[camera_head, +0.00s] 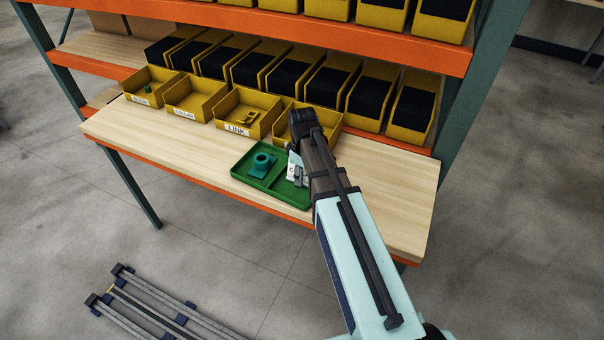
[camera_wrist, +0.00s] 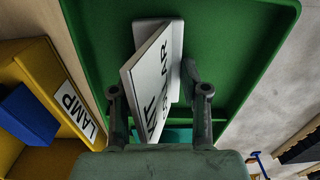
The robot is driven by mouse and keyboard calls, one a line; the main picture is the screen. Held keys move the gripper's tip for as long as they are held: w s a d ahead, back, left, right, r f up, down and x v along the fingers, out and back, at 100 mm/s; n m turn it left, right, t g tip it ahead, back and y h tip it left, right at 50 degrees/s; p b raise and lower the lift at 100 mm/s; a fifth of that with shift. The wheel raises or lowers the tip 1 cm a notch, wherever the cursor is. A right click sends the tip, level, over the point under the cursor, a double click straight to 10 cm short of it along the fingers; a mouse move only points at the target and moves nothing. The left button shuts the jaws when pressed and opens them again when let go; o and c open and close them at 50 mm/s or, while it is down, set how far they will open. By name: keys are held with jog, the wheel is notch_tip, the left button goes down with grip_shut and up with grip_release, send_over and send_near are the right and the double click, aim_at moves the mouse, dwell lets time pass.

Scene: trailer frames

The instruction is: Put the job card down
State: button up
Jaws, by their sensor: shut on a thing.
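The job card (camera_head: 293,163) is white with dark print and stands at the right part of the green tray (camera_head: 291,195). In the wrist view the card (camera_wrist: 150,80) is tilted, with two white faces at an angle; "COLLAR" is partly readable. My gripper (camera_head: 299,175) is shut on the card, with one finger on each side (camera_wrist: 160,92). The green tray (camera_wrist: 235,45) lies behind the card. I cannot tell whether the card touches the tray floor.
Open yellow bins stand behind the tray, including ones labelled LINK (camera_head: 240,130) and LAMP (camera_wrist: 45,100); the LAMP bin holds something blue. More bins with dark fronts (camera_head: 330,85) stand behind them. The wooden bench top (camera_head: 390,205) is clear at the right.

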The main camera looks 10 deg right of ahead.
jog(key=o, duration=1.1)
jog(key=shift+o, duration=0.2)
notch_tip(320, 180, up, 12)
jog(key=b, duration=0.3)
jog(key=shift+r, duration=0.15)
